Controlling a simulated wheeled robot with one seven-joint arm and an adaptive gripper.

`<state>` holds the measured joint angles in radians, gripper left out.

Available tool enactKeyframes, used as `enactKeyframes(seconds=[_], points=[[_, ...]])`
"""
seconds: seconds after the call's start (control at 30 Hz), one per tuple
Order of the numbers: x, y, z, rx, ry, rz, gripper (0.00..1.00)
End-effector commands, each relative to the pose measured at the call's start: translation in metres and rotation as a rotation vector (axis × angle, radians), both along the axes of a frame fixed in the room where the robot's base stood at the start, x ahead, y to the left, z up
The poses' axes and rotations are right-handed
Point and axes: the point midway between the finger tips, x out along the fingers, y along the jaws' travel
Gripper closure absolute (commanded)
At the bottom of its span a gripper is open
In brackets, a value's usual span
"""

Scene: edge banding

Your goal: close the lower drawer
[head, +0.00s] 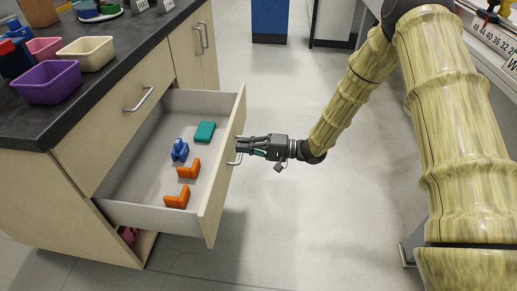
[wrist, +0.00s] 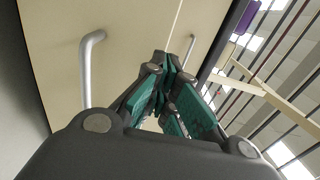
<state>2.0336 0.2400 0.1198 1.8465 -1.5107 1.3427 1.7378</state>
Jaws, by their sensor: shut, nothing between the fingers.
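The lower drawer (head: 150,190) is pulled well out of the light wood cabinet. Inside it are a teal block (head: 205,132), a blue piece (head: 180,150) and two orange L-shaped pieces (head: 188,169). My gripper (head: 241,144) is shut and empty, pointing at the outer face of the drawer front beside its handle (head: 236,159). In the wrist view, the shut fingers (wrist: 166,75) point toward a pale wood panel with a metal handle (wrist: 88,65) to their left. I cannot tell whether the fingertips touch the panel.
The upper drawer (head: 115,120) is shut. The dark countertop (head: 85,105) holds a purple bin (head: 48,83), a cream bin (head: 87,52) and a pink bin (head: 45,47). A cupboard door (head: 188,50) stands beyond the drawers. The grey floor (head: 290,230) is clear around the drawer front.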

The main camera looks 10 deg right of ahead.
Motion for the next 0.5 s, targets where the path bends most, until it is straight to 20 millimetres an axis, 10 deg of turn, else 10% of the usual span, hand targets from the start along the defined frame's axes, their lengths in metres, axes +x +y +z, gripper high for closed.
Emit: enactKeyframes(seconds=[0.5], points=[[0.008, 0.030, 0.000, 0.000, -0.001, 0.000, 1.00]])
